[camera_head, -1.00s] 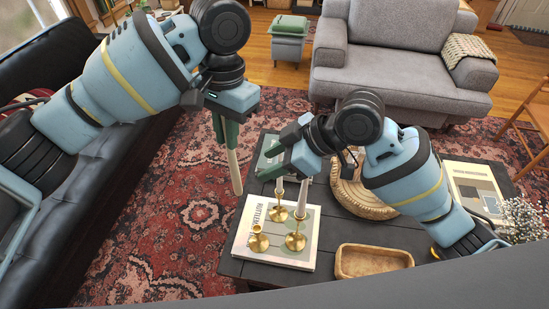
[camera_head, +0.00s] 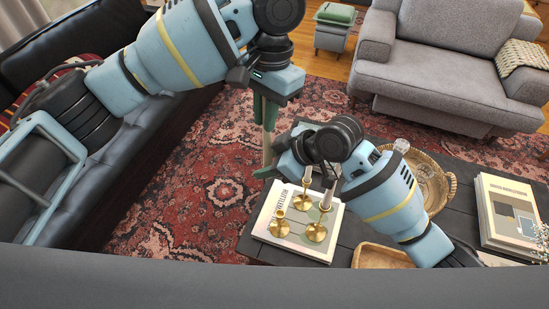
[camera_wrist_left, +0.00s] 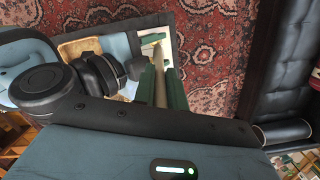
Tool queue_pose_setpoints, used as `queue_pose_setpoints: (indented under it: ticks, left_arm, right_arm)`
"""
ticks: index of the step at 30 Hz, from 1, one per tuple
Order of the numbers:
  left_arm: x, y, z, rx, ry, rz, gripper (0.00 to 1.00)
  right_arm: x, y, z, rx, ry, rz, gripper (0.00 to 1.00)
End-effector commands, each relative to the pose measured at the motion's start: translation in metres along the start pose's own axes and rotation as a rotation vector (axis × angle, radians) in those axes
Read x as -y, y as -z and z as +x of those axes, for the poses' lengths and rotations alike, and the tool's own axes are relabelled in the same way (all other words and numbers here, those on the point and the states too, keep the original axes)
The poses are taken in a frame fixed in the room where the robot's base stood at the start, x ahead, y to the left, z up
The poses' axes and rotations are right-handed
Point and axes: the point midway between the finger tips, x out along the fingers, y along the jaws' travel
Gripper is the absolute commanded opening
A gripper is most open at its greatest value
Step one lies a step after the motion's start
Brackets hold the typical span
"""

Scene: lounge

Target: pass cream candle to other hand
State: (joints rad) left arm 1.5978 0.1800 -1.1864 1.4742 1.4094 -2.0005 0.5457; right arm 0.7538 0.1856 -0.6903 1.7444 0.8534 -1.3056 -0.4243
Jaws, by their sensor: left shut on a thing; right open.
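The cream candle (camera_head: 268,148) hangs upright below my left gripper (camera_head: 267,112), which is shut on its upper part. In the left wrist view the candle (camera_wrist_left: 160,82) runs between the green fingers of my left gripper (camera_wrist_left: 161,92). My right gripper (camera_head: 268,171) is open at the candle's lower end, lower than my left gripper. I cannot tell whether its fingers are around the candle or beside it; the candle's bottom end is hidden there.
Below, brass candle holders (camera_head: 316,232) stand on a book (camera_head: 260,232) on the dark coffee table (camera_head: 345,240); two hold pale candles. A woven tray (camera_head: 436,180), wooden bowl (camera_head: 372,257) and books (camera_head: 495,212) lie to the right. A black sofa (camera_head: 172,150) is left.

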Motion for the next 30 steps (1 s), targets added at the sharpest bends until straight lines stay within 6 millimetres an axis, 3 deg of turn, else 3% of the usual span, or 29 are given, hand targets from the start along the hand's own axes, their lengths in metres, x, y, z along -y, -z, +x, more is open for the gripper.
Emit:
queue_pose_setpoints:
  ticks: [7,17,18,24,30]
  left_arm:
    - [0.0000,0.0000,-0.0002,0.000,0.000,0.000,0.00]
    - [0.0000,0.0000,-0.0002,0.000,0.000,0.000,0.00]
    - [0.0000,0.0000,-0.0002,0.000,0.000,0.000,0.14]
    - [0.0000,0.0000,-0.0001,0.000,0.000,0.000,0.38]
    - [0.0000,0.0000,-0.0001,0.000,0.000,0.000,0.38]
  right_arm:
    - [0.0002,0.0000,0.0004,0.000,0.000,0.000,0.43]
    - [0.0002,0.0000,0.0002,0.000,0.001,0.000,0.00]
    - [0.0001,0.0002,0.0001,0.000,0.000,0.000,0.00]
    - [0.0001,0.0002,0.0001,0.000,0.000,0.000,0.00]
    - [0.0000,0.0001,0.0000,0.000,0.000,0.000,0.00]
